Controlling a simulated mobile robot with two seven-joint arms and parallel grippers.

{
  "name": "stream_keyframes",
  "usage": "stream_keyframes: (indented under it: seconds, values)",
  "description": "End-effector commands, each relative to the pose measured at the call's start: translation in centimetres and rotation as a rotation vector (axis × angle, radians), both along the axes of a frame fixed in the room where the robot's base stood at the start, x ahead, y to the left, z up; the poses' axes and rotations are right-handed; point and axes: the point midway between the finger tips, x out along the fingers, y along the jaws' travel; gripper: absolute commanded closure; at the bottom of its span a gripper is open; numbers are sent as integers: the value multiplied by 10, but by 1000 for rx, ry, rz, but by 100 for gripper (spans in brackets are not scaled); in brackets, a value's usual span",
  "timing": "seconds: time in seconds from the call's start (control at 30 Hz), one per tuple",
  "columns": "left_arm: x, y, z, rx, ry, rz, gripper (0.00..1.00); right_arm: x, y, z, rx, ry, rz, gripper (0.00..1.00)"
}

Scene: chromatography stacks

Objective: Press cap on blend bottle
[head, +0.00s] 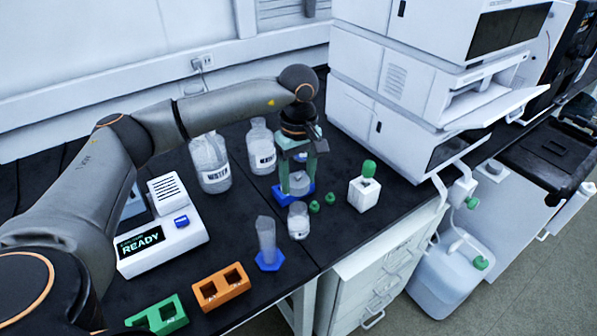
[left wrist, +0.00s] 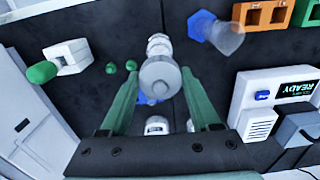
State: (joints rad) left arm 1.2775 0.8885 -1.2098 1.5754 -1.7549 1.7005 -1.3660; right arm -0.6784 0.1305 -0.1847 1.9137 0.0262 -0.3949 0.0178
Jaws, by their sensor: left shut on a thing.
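My left gripper (head: 297,184) points down over the bench. It is shut on a grey round piece, which shows from above between the green fingers in the left wrist view (left wrist: 160,74). I cannot tell whether this piece is the cap or part of a bottle. A blue base (head: 281,189) is below the fingers, partly hidden. A small clear jar with pale contents (head: 298,222) stands just in front of the gripper. I cannot tell for sure whether it is the blend bottle. Two small green caps (head: 314,207) (head: 330,198) lie to the right. My right gripper is not in view.
Two large labelled bottles (head: 210,165) (head: 261,147) stand behind. A blue-footed cylinder (head: 267,243), orange rack (head: 221,288), green rack (head: 163,315) and READY instrument (head: 165,240) are at the left. A white block with a green top (head: 364,190) and stacked instruments (head: 385,115) are right.

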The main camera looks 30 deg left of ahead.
Motion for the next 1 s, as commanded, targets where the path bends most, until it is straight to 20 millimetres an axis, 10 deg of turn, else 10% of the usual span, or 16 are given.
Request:
stream_keyframes:
  seconds: [0.6, 1.0]
  values:
    - [0, 0, -56, -1, 0, -4, 98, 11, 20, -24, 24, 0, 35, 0]
    - [0, -1, -59, 0, 0, -5, 98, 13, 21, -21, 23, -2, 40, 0]
